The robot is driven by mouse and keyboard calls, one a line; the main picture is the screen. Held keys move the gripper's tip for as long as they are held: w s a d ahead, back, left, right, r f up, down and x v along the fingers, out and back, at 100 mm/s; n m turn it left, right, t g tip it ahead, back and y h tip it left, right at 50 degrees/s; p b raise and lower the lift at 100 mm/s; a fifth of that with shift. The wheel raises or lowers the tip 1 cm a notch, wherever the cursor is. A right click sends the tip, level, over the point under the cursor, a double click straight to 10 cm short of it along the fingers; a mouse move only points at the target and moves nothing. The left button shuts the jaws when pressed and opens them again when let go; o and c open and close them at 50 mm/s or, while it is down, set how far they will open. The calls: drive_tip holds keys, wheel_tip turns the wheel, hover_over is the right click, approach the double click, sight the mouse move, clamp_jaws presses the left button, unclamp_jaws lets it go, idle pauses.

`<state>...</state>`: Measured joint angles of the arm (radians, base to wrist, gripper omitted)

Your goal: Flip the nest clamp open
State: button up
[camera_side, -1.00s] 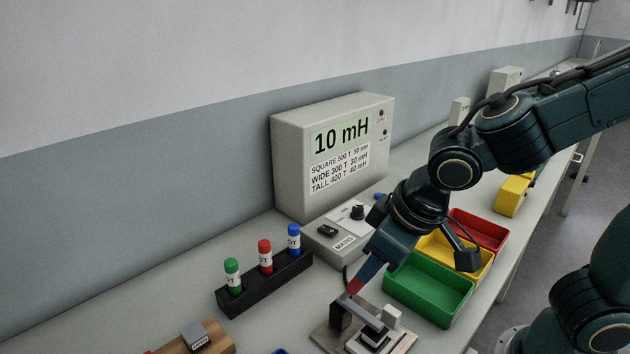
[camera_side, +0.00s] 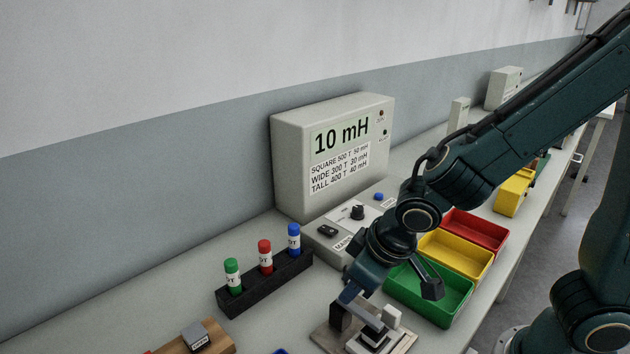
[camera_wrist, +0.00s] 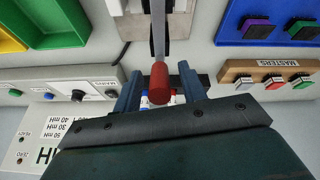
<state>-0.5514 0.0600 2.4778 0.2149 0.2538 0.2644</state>
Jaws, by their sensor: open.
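The nest clamp shows in the wrist view as a grey metal lever (camera_wrist: 158,35) with a red handle grip (camera_wrist: 160,84) on its end. In the side view the clamp's bar (camera_side: 371,318) lies over the nest (camera_side: 367,341), on a plate at the bottom. My gripper (camera_side: 350,297) is at the handle end of the clamp, angled down. In the wrist view my gripper (camera_wrist: 160,92) is open, with one blue finger on each side of the red grip. I cannot tell whether either finger touches it. In the side view the red grip is hidden by my gripper.
Green (camera_side: 428,294), yellow (camera_side: 456,253) and red (camera_side: 474,229) bins stand right of the nest. A meter (camera_side: 333,160) reading 10 mH stands behind. A black rack (camera_side: 264,283) with green, red and blue capped bottles is left. Bare bench lies around the rack.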

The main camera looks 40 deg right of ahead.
clamp_jaws()
